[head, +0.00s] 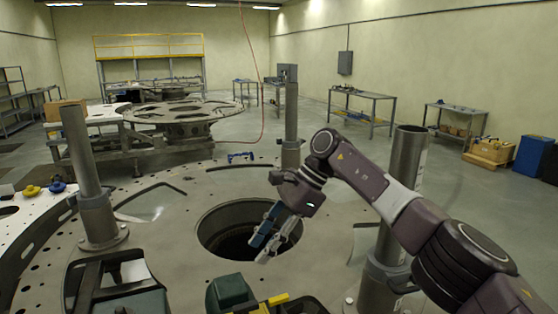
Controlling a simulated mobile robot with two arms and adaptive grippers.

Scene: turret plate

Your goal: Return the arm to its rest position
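My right arm comes in from the right edge, bent at the elbow. Its gripper (270,238) hangs over the round hole (215,237) in the big grey turret plate (175,262), pointing down and to the left. Its two fingers look spread apart, one with a blue face and one grey. I see no separate object between them. The gripper hides part of the hole's right side. My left arm and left gripper are out of the picture.
Metal posts stand on the plate at left (86,180), at the back (291,125) and at right (404,180), close to my forearm. A small blue tool (241,156) lies at the plate's far edge.

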